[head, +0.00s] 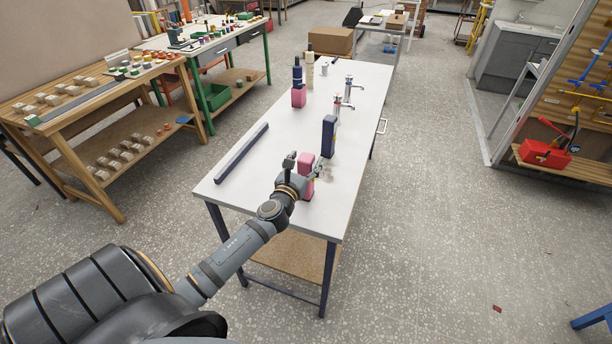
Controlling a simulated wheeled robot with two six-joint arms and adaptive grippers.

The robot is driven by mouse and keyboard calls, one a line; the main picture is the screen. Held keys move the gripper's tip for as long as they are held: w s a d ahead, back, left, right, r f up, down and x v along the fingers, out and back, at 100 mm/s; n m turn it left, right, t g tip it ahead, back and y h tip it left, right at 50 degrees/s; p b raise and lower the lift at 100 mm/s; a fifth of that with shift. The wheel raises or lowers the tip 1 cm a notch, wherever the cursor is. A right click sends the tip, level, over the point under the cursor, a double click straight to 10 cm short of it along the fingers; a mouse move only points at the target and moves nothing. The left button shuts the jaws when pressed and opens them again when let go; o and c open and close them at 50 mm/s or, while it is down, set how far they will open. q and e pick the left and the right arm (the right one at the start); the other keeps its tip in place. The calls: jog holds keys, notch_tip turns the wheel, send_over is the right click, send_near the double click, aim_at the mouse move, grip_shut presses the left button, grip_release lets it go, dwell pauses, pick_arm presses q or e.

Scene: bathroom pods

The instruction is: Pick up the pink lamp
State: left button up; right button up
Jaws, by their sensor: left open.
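A pink block-like object (305,161), which may be the pink lamp, stands upright near the front end of the white table (240,186). My left gripper (304,166) is open at this object, with one finger on its left side and the other on its right. Whether the fingers touch it cannot be told. The gripper hides part of its lower body. A second pink block (299,98) stands farther back on the table, below a dark blue bottle. My right gripper is out of view.
A dark blue upright block (329,136) stands just behind the near pink object. A long dark bar (242,153) lies along the table's left side. Taps (348,90) and a cream bottle (310,70) stand farther back. The table's front left surface is clear.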

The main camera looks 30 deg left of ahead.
pick_arm(q)
jog(key=shift+w+f, duration=0.1)
jog(key=shift+w, duration=0.35)
jog(key=shift+s, duration=0.15)
jog(key=shift+c, duration=0.7)
grip_shut()
